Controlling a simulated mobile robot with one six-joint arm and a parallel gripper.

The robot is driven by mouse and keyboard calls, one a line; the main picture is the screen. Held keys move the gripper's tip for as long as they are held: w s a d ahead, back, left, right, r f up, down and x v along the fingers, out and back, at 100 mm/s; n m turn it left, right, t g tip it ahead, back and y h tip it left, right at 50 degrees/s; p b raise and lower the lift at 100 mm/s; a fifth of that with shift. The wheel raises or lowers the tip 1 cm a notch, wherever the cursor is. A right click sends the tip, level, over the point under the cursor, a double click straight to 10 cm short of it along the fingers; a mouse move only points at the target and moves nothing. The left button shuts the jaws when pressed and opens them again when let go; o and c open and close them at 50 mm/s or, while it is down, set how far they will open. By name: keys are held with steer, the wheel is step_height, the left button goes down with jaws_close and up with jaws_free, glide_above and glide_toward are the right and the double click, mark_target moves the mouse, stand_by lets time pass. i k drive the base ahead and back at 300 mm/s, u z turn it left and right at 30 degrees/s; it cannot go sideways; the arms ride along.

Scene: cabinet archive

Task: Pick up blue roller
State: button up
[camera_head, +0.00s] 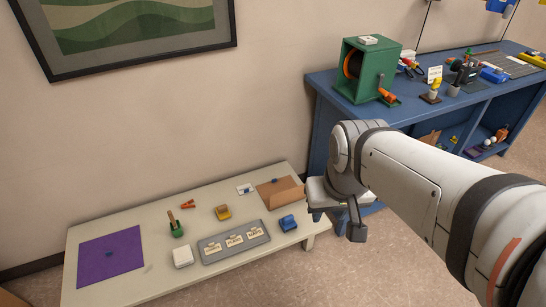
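A small blue object (288,222), which may be the blue roller, lies at the right end of the low pale table (145,282), beside a grey tray. It is too small to tell its exact shape. My gripper (337,218) is to the right of it, past the table's right edge and apart from it. My arm and wrist hide part of the gripper, and its finger opening is not clear. I see nothing held in it.
The table also bears a grey tray (217,256) with labelled cards, a white block (182,256), a yellow item (222,212), a green holder (176,230), a brown folder (285,197) and a purple sheet (95,268). A blue workbench (325,100) stands behind my arm.

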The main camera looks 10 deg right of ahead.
mark_target(288, 224)
steer(key=z, duration=0.05)
steer(key=i, duration=1)
steer(key=u, duration=0.05)
